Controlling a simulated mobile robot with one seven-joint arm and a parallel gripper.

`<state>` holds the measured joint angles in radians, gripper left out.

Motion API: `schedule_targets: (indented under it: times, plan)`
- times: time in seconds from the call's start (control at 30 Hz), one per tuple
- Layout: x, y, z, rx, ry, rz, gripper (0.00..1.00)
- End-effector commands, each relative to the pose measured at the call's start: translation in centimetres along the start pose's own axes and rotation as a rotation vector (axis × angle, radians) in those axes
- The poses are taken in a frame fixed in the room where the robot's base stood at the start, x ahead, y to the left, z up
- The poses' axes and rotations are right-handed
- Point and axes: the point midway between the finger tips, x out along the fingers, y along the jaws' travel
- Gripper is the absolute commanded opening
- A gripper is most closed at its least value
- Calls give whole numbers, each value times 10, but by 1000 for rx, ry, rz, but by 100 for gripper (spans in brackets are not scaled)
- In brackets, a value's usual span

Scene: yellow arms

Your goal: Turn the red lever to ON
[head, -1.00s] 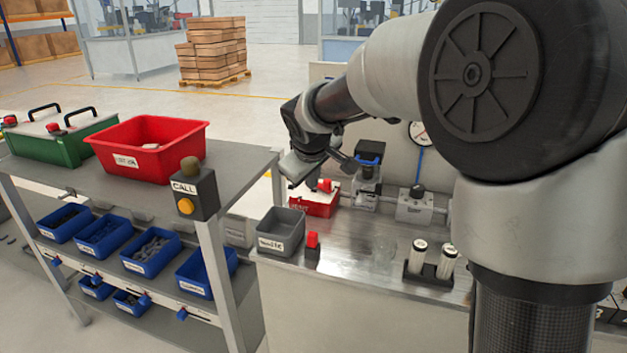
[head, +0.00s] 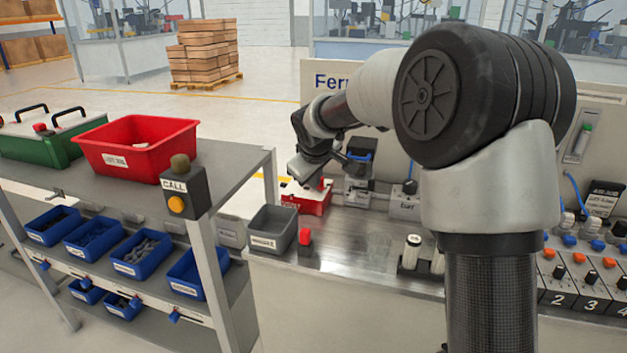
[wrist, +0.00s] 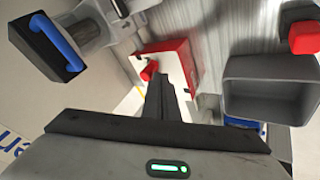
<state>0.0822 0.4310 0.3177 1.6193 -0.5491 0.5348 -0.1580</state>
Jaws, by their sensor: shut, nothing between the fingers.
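The red box (head: 311,202) with a white top stands at the back left of the metal bench. In the wrist view it is the red box (wrist: 172,52), with a red knob-like lever (wrist: 149,70) on it. My gripper (head: 317,183) is over the box, pointing down, and hides much of its top in the head view. In the wrist view the fingers (wrist: 161,80) are together and empty, with their tips close to the red lever. I cannot tell whether they touch it. The lever's ON marking is not readable.
A grey bin (head: 272,230) and a small red-topped block (head: 305,240) stand in front of the box. A blue-handled device (head: 359,165) is just right of it. The shelf cart (head: 228,160) with a red bin (head: 136,148) is to the left.

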Motion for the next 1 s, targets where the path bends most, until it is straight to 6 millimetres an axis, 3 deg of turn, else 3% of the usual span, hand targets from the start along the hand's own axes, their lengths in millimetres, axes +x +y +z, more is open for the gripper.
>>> schedule_targets:
  times: [0.4,0.6,1.0]
  plan:
    - [-5,20,4,-113,59,-66,0]
    - [2,29,8,-216,116,-120,0]
    - [16,44,12,-216,115,-115,0]
